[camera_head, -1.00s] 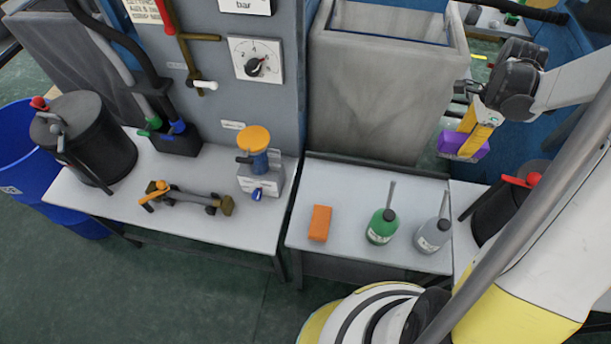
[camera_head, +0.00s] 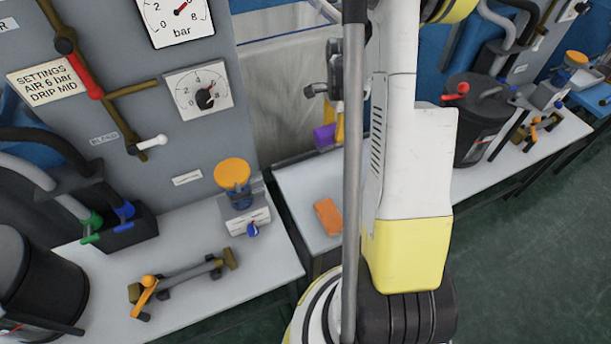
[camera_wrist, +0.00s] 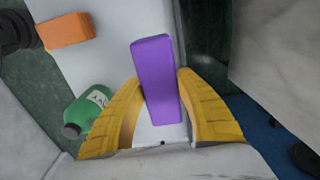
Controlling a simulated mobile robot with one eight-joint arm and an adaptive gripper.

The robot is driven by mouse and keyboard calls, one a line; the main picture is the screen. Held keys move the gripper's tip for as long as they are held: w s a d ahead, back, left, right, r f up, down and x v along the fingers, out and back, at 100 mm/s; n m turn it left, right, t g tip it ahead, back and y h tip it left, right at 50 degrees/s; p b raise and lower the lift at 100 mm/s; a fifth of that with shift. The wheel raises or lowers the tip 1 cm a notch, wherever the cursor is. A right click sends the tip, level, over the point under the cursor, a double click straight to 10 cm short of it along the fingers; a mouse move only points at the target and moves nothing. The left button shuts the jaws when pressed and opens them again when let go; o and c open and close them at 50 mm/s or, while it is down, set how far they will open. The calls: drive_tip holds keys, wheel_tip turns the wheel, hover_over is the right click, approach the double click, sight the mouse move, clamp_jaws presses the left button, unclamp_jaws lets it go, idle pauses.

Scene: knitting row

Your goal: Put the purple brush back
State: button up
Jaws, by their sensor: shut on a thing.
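The purple brush (camera_wrist: 157,75) is a plain block held between the two yellow fingers of my gripper (camera_wrist: 162,105) in the wrist view. My gripper is shut on it, and the brush points away from the palm, slightly tilted. In the head view the brush (camera_head: 325,136) shows in part at the left of my arm, above the back of the small white table (camera_head: 293,183). A yellow finger (camera_head: 340,128) shows beside it. My arm hides most of the gripper and the right side of that table.
An orange block (camera_head: 328,216) lies on the small table. A left bench (camera_head: 190,290) carries a pipe fitting (camera_head: 190,275) and an orange-topped device (camera_head: 234,180). A black pot (camera_head: 478,115) stands right of my arm.

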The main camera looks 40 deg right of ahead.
drive_tip(key=a+f+b, duration=0.1)
drive_tip(key=a+f, duration=0.1)
drive_tip(key=a, duration=0.1)
drive_tip(key=a+f+b, duration=0.1)
drive_tip(key=a, duration=0.1)
drive_tip(key=s+a+f+b, duration=0.1)
drive_tip(key=a+f, duration=0.1)
drive_tip(key=a, duration=0.1)
drive_tip(key=shift+a+f, duration=0.3)
drive_tip(key=shift+a, duration=0.05)
drive_tip(key=shift+f+b, duration=1)
drive_tip(key=shift+f, duration=0.85)
drive_tip(key=shift+f, duration=0.25)
drive_tip(key=o, duration=1.3)
drive_tip(key=shift+r, duration=0.1)
drive_tip(key=shift+r, duration=0.1)
